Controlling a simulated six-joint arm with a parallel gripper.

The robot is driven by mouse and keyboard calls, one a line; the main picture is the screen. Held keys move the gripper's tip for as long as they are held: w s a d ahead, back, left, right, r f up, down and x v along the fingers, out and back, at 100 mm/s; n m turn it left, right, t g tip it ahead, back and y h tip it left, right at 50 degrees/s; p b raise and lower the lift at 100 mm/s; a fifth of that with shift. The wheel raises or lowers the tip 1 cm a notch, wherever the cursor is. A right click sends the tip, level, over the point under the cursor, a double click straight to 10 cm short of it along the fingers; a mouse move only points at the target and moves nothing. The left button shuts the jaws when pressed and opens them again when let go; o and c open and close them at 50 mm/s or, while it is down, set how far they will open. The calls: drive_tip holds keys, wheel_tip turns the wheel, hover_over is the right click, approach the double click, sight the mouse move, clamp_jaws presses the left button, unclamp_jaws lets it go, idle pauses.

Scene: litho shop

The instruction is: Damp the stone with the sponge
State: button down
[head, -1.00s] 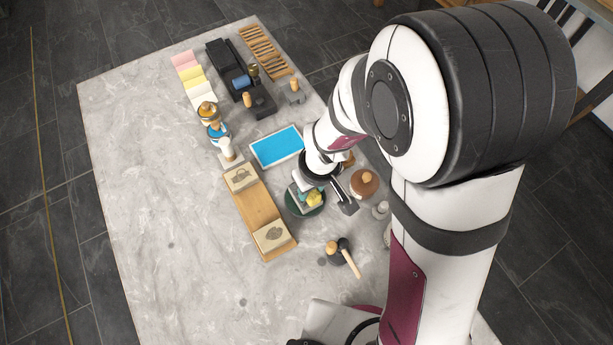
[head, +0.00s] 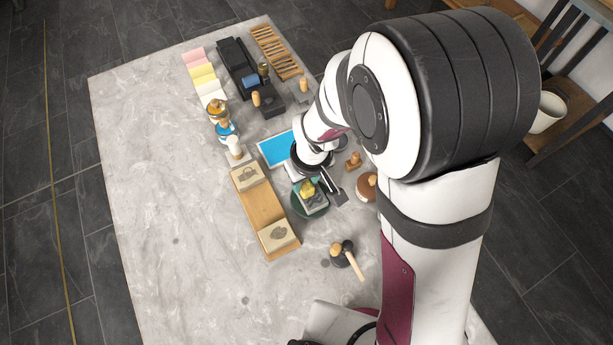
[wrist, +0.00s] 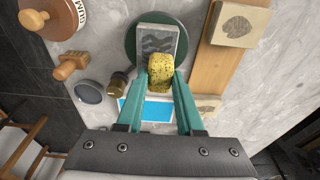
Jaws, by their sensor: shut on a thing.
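My gripper (wrist: 161,74) is shut on a yellow speckled sponge (wrist: 160,66), held between its two teal fingers. The sponge also shows in the head view (head: 307,188). The stone (wrist: 157,41) is a grey slab with dark wavy marks on its top, lying on a round dark green plate (wrist: 134,50). It also shows in the head view (head: 317,206). The sponge is over the end of the stone toward the blue tray and covers that part. Whether it touches the stone I cannot tell. The fingertips are largely hidden in the head view.
A wooden board (head: 259,208) with two printed blocks lies left of the plate. A blue-faced tray (head: 274,149) is beyond it. A round brown-topped container (wrist: 55,12) and a wooden-handled tool (wrist: 72,66) are close by. A mallet (head: 352,262) lies nearer.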

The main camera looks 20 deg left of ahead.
drive_tip(key=shift+s+d, duration=1.4)
drive_tip(key=shift+w+a+r, duration=0.1)
drive_tip(key=shift+w+a, duration=1.2)
drive_tip(key=shift+w+a+r, duration=0.1)
drive_tip(key=shift+w+a, duration=0.4)
drive_tip(key=shift+w, duration=0.05)
drive_tip(key=shift+s+d+f, duration=0.25)
drive_tip(key=shift+s+d, duration=0.25)
drive_tip(key=shift+s, duration=0.05)
drive_tip(key=shift+s+d, duration=1.35)
drive_tip(key=shift+w+d, duration=0.5)
drive_tip(key=shift+w, duration=0.1)
drive_tip(key=shift+w+a+r, duration=0.25)
drive_tip(key=shift+w+a, duration=0.85)
drive_tip(key=shift+a, duration=0.05)
drive_tip(key=shift+w+a+f, duration=0.25)
drive_tip(key=shift+w+a, duration=0.25)
drive_tip(key=shift+a, duration=0.05)
drive_tip(key=shift+w+a+r, duration=0.2)
drive_tip(key=shift+s+d+f, duration=0.2)
drive_tip(key=shift+s+d, duration=0.4)
drive_tip(key=shift+d, duration=0.05)
drive_tip(key=shift+s+d, duration=1.2)
drive_tip(key=shift+s, duration=0.1)
wheel_tip(320, 180, up, 8)
